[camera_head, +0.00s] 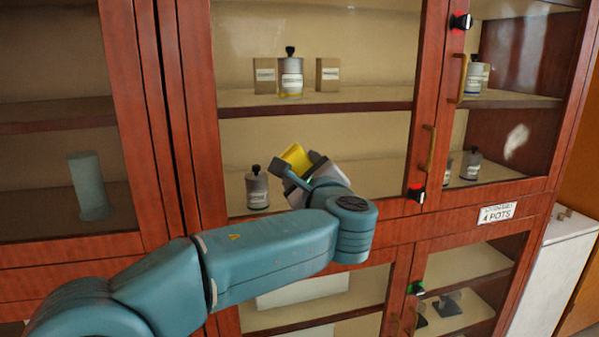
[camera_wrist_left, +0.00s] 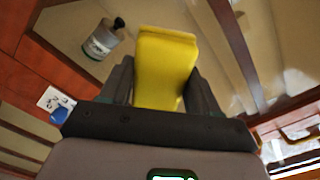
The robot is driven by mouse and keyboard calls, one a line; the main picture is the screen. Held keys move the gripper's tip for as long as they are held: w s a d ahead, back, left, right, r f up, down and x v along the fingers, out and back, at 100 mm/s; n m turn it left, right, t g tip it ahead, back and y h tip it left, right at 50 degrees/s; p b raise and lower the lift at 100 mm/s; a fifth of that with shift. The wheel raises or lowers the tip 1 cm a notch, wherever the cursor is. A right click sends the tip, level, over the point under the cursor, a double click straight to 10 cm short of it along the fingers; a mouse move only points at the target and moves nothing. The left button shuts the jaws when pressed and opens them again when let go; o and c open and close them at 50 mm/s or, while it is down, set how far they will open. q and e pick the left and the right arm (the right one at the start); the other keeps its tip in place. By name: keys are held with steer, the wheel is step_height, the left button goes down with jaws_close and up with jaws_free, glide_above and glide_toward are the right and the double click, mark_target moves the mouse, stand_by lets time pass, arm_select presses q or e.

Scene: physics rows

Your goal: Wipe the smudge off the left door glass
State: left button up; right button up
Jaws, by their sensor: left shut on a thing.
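My left gripper (camera_head: 304,168) is shut on a yellow sponge (camera_head: 296,156), in front of the left door glass (camera_head: 350,130). In the left wrist view the sponge (camera_wrist_left: 164,66) stands out between the dark fingers (camera_wrist_left: 160,88). I cannot tell whether the sponge touches the glass. A whitish smudge (camera_head: 517,141) shows on the right door glass (camera_head: 515,110). On the left door glass only a faint pale haze (camera_head: 226,42) shows near its upper left, perhaps a reflection. My arm and gripper hide part of the lower glass. My right gripper is not in view.
Bottles (camera_head: 290,75) and small boxes (camera_head: 328,74) stand on shelves behind the glass. Another bottle (camera_head: 257,187) stands left of my gripper. Door handles (camera_head: 428,148) stick out at the right edge of the left door. A white counter (camera_head: 560,262) stands at the right.

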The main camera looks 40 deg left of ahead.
arm_select(q)
steer(key=shift+v, duration=0.9)
steer(key=shift+b+v, duration=0.5)
steer(key=shift+v, duration=1.05)
